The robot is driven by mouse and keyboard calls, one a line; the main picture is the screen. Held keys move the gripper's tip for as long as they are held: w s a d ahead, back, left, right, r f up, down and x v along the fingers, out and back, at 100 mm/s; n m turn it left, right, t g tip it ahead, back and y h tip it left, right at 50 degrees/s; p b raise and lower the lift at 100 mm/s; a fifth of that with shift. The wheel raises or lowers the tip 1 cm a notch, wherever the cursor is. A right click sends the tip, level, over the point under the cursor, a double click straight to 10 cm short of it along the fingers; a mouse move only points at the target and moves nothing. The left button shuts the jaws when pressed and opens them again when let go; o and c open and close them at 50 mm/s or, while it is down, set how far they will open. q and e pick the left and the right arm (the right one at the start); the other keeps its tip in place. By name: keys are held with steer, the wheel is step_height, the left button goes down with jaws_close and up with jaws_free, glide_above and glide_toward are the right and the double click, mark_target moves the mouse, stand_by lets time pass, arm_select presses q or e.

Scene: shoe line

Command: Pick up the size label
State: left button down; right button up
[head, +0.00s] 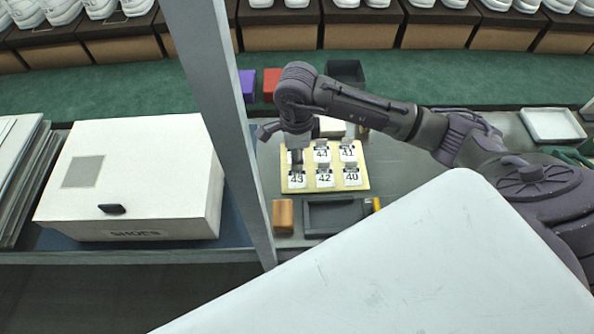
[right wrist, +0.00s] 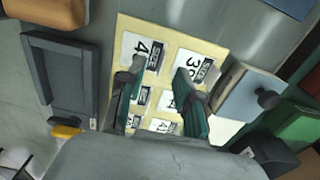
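The size labels are white cards with black numbers, set on a cream board (head: 310,188). In the head view I read a 43 label (head: 297,180), a 42 label (head: 324,179), a 40 label (head: 352,178), a 44 label (head: 321,156) and a 41 label (head: 347,153). My right gripper (right wrist: 158,75) is open over the board, its green fingers apart with nothing held. In the right wrist view, a label starting with 4 (right wrist: 137,48) and one starting with 3 (right wrist: 189,66) show beyond the fingertips. Its head-view position (head: 296,170) covers the board's left part. My left gripper is not in view.
A white shoe box (head: 140,165) stands left, past a grey post (head: 225,120). A dark tray (head: 335,230) and an orange-brown block (head: 283,216) lie in front of the board. Purple (head: 247,85) and red (head: 271,82) boxes stand behind. A white tray (head: 552,125) is far right.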

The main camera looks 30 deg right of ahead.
step_height(320, 180, down, 2)
steer(key=shift+f, duration=0.1)
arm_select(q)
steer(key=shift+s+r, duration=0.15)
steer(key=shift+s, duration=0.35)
arm_select(e)
steer(key=shift+f, duration=0.15)
jaws_close()
